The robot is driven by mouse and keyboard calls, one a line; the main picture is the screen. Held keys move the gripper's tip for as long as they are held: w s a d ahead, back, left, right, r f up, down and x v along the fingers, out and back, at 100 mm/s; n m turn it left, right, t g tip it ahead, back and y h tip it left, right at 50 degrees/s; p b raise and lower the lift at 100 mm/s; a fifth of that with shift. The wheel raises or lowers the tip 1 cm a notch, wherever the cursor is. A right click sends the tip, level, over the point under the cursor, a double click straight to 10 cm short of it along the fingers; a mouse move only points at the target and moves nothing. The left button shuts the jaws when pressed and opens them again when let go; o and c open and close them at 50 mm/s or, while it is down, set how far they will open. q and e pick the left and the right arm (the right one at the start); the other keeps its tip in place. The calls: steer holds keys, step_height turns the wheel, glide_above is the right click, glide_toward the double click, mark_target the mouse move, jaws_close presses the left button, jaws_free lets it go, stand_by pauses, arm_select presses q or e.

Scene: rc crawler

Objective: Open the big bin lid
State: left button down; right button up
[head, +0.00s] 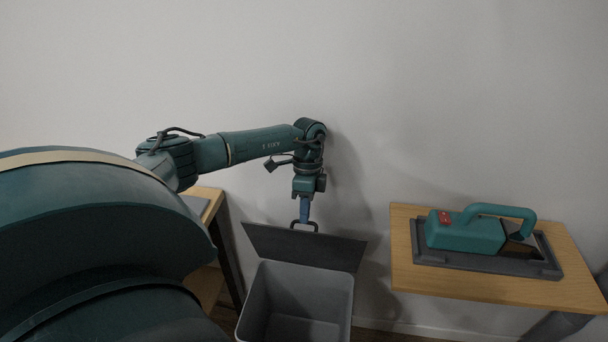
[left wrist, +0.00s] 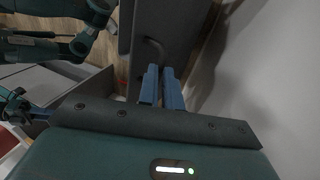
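The big bin (head: 295,302) is a grey open-topped box standing on the floor against the wall. Its dark lid (head: 305,249) stands tilted up at the bin's back edge, and the bin's empty-looking inside shows. A dark loop handle (head: 317,225) sits on the lid's upper edge. My left gripper (head: 304,219) points down at this handle, its blue fingers close together on it. In the left wrist view the fingers (left wrist: 161,72) show a narrow gap and meet the handle (left wrist: 157,46) beside the dark lid (left wrist: 184,30). My right gripper is not seen clearly in either view.
A wooden table (head: 485,291) to the right bears a teal tool with a red-marked body (head: 466,233) on a dark tray (head: 549,270). Another wooden table (head: 212,202) stands left of the bin, partly behind my arm. The wall is close behind the lid.

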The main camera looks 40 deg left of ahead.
mark_target(303, 242)
arm_select(q)
steer(key=c, duration=0.7)
jaws_free()
steer(key=x, duration=0.3)
steer(key=shift+w+a+f, duration=0.15)
steer(key=shift+w+f, duration=0.05)
steer(key=shift+f, duration=0.15)
steer(key=shift+a+r, duration=0.1)
steer(key=shift+r, duration=0.1)
steer(key=shift+c, duration=1)
steer(key=shift+r, duration=0.25)
steer(key=shift+c, duration=0.7)
step_height(303, 242, up, 10)
steer(key=shift+r+p, duration=0.15)
steer(key=shift+p, duration=0.2)
steer(key=c, duration=0.5)
